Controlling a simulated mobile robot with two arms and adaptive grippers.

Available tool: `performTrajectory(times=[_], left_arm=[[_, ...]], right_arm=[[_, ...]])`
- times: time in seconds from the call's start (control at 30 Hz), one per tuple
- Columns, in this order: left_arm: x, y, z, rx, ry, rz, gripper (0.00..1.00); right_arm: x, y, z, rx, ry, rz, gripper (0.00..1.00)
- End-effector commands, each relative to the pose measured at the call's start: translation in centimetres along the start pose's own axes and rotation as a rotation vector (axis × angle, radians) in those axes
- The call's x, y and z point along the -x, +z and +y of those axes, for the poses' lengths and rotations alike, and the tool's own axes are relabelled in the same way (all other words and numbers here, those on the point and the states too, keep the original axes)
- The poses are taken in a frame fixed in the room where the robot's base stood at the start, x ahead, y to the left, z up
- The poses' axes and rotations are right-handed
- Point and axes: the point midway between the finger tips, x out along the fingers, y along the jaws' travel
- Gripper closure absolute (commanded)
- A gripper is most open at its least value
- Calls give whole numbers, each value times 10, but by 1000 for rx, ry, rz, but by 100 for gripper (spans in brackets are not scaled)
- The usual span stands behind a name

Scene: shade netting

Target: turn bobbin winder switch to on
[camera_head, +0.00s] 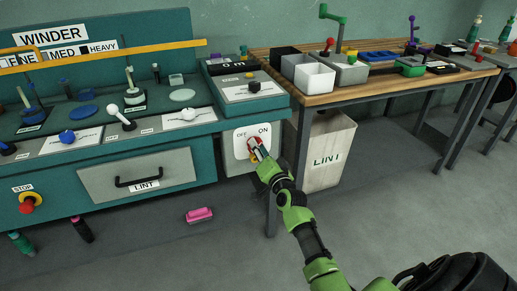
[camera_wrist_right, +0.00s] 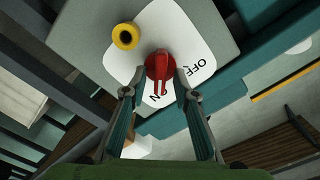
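The bobbin winder switch (camera_head: 255,144) is a red knob on a white plate at the right end of the teal winder. The plate is marked OFF at left and ON at right in the head view. In the right wrist view the red switch (camera_wrist_right: 160,65) has a narrow raised handle pointing down the picture, towards the partly hidden ON label; OFF is clear at right. My right gripper (camera_wrist_right: 158,90) is open, with a finger on each side of the handle and gaps showing. In the head view it (camera_head: 258,155) partly covers the switch. My left gripper is not in view.
A yellow round part (camera_wrist_right: 125,36) sits beside the switch plate. A lint bin (camera_head: 330,153) stands under the wooden table (camera_head: 375,87) to the right. A pink object (camera_head: 199,215) lies on the floor. A red stop button (camera_head: 28,202) is at far left.

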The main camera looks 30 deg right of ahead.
Motion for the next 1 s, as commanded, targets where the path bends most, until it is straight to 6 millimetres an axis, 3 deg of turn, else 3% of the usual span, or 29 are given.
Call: performTrajectory(times=[0.3,0.47,1.0], left_arm=[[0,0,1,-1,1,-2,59],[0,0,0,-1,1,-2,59],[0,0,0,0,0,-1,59]], right_arm=[[1,1,0,3,0,-1,72],[11,2,1,2,1,-3,72],[106,1,1,2,1,-2,72]])
